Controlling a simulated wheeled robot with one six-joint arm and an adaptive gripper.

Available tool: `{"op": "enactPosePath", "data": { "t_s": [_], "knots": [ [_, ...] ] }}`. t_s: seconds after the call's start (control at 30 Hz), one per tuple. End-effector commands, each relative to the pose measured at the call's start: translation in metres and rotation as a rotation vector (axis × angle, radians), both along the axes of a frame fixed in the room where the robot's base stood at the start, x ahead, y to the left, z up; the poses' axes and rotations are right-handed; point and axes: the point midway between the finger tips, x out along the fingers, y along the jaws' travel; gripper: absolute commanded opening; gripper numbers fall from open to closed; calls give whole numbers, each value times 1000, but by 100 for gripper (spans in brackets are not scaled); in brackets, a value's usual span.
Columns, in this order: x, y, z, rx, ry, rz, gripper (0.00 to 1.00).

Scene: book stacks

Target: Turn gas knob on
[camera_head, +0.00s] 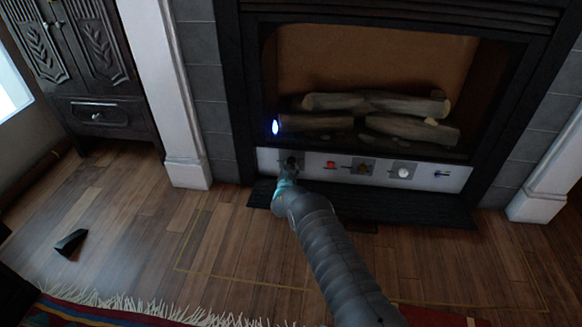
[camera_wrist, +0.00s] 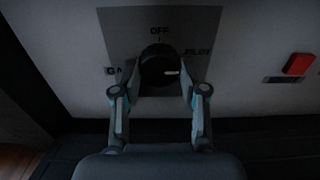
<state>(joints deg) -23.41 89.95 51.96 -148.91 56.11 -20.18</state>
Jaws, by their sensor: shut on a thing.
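The gas knob (camera_wrist: 158,66) is round and black, set on a grey square plate (camera_wrist: 122,35) in the wrist view. The plate reads "OFF" above the knob and "PILOT" at its right; a word at the left is partly hidden. A white mark on the knob sits on its right side, towards "PILOT". My gripper (camera_wrist: 160,82) is shut on the knob, one finger at each side. In the head view my gripper (camera_head: 289,166) reaches the left end of the white control panel and mostly hides the knob.
A small blue flame (camera_head: 275,127) shows by the fireplace logs (camera_head: 375,103). A red button (camera_head: 330,165), a white knob (camera_head: 404,172) and other controls lie right of my gripper. A dark hearth ledge (camera_head: 400,207) juts out below. A dark object (camera_head: 70,243) lies on the wooden floor.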

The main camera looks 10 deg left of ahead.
Motion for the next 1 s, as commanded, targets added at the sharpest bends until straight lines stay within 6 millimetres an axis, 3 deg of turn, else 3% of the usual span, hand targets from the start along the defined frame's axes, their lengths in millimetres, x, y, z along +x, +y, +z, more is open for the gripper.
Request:
{"op": "enactPosePath", "data": {
  "t_s": [0.6,1.0],
  "knots": [
    [1,1,1,578,-21,0,8],
    [1,1,1,836,-30,0,8]
  ]
}}
